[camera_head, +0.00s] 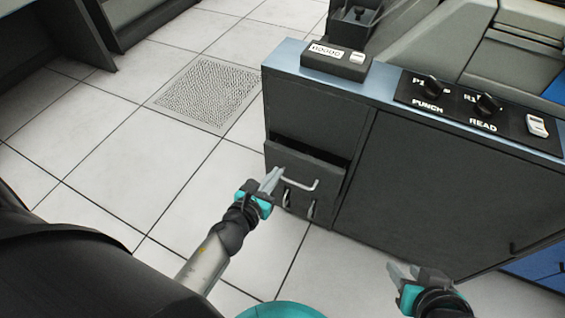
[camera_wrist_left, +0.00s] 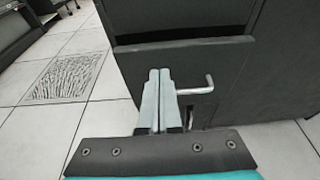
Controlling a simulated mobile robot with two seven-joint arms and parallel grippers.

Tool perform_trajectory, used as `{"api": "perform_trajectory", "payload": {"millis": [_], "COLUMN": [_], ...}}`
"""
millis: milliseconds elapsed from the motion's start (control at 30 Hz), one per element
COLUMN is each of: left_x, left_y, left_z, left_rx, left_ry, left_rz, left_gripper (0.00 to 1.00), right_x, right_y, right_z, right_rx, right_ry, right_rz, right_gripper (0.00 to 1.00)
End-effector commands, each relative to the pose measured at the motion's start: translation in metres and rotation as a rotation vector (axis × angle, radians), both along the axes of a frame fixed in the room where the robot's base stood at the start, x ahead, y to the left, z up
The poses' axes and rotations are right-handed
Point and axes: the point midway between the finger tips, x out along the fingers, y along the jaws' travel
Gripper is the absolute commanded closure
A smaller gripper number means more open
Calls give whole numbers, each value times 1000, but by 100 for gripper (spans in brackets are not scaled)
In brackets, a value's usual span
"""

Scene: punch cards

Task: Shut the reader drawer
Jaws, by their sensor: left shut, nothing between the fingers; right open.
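The reader drawer (camera_head: 309,174) is a dark grey front low on the left of the grey cabinet, with a dark gap above it. It has a pale bar handle (camera_head: 315,186). In the left wrist view, the drawer front (camera_wrist_left: 222,55) and its handle (camera_wrist_left: 203,88) lie just beyond my fingers. My left gripper (camera_head: 275,176) is shut and empty, its tips at the drawer front by the left end of the handle. Whether the tips touch the drawer, I cannot tell. My right gripper (camera_head: 401,268) is open and empty, low at the right, apart from the cabinet.
The cabinet top carries a small labelled box (camera_head: 336,60) and a black panel (camera_head: 477,105) with knobs marked PUNCH and READ. A perforated floor tile (camera_head: 209,93) lies left of the cabinet. The tiled floor there is clear.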

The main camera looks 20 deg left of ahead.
Motion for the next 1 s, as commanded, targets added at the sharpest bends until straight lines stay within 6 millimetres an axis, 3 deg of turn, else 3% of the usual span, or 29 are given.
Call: {"api": "perform_trajectory", "payload": {"millis": [100,300,833,1000], "left_x": [19,39,46,65], "left_y": [0,-1,-1,-2], "left_z": [-1,-1,-1,-1], "left_rx": [3,1,0,2], "left_ry": [-2,-1,-1,-2], "left_rz": [-1,0,0,-2], "left_gripper": [100,100,100,100], "right_x": [1,1,1,3], "right_y": [1,1,1,2], "right_z": [0,0,-1,0], "right_rx": [4,3,3,7], "right_ry": [-7,-6,-7,-18], "right_rz": [2,1,1,2], "right_gripper": [59,59,59,59]}}
